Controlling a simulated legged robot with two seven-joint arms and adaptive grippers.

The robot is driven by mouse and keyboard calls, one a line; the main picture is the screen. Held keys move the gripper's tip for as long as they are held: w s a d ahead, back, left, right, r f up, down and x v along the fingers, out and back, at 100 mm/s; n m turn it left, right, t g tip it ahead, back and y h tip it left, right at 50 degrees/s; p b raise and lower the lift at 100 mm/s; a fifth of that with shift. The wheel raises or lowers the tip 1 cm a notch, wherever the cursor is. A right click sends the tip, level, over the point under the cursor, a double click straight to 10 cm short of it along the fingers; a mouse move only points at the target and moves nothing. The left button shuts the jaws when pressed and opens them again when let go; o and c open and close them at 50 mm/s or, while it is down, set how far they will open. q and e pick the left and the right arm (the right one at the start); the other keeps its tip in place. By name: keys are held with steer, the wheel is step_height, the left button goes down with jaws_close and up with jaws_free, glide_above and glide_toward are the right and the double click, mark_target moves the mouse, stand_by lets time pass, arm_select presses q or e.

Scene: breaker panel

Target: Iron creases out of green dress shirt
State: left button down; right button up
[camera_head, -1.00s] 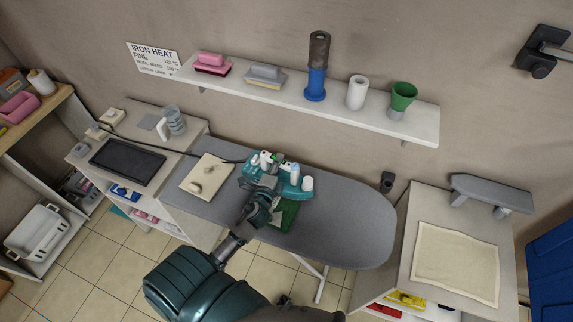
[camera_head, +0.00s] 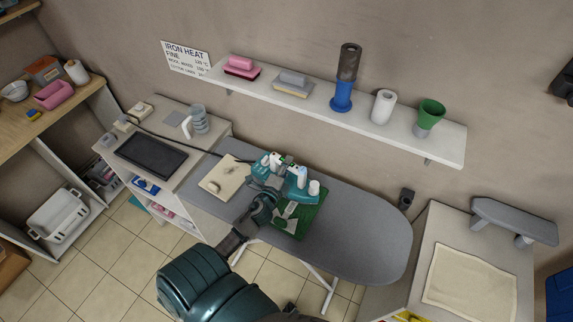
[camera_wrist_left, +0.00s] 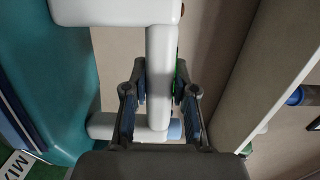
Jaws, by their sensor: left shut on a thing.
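The green dress shirt (camera_head: 308,218) lies folded on the grey ironing board (camera_head: 365,235), with pale patches on its face; my left arm and the iron hide part of it. My left gripper (camera_head: 283,176) is at the shirt's upper end. In the left wrist view the gripper (camera_wrist_left: 160,100) is shut on the white handle (camera_wrist_left: 162,60) of the teal and white iron (camera_head: 300,186). Whether the iron's sole touches the cloth is hidden. My right gripper is not in view.
A cream rest plate (camera_head: 222,178) lies on the board's left end. A cabinet with a dark tray (camera_head: 151,155) stands left. A wall shelf (camera_head: 450,147) holds brushes, a blue cylinder, a white roll and a green cup. A cabinet with cream cloth (camera_head: 470,283) stands right. The board's right end is clear.

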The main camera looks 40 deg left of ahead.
mark_target(314, 183)
arm_select(q)
steer(key=d, duration=0.3)
steer(key=w+d, duration=0.1)
steer(key=d, duration=0.1)
steer(key=shift+d+r, duration=0.1)
steer(key=shift+w+d+f, duration=0.15)
steer(key=shift+d, duration=1.25)
steer(key=shift+w+d+f, duration=0.1)
steer(key=shift+w+d, duration=0.05)
steer(key=shift+d, duration=1.25)
steer(key=shift+w+r+p, duration=0.2)
steer(key=shift+r+p, duration=0.9)
steer(key=shift+r, duration=0.15)
steer(key=shift+r+p, duration=1.05)
steer(key=shift+r, duration=0.4)
steer(key=shift+a, duration=0.1)
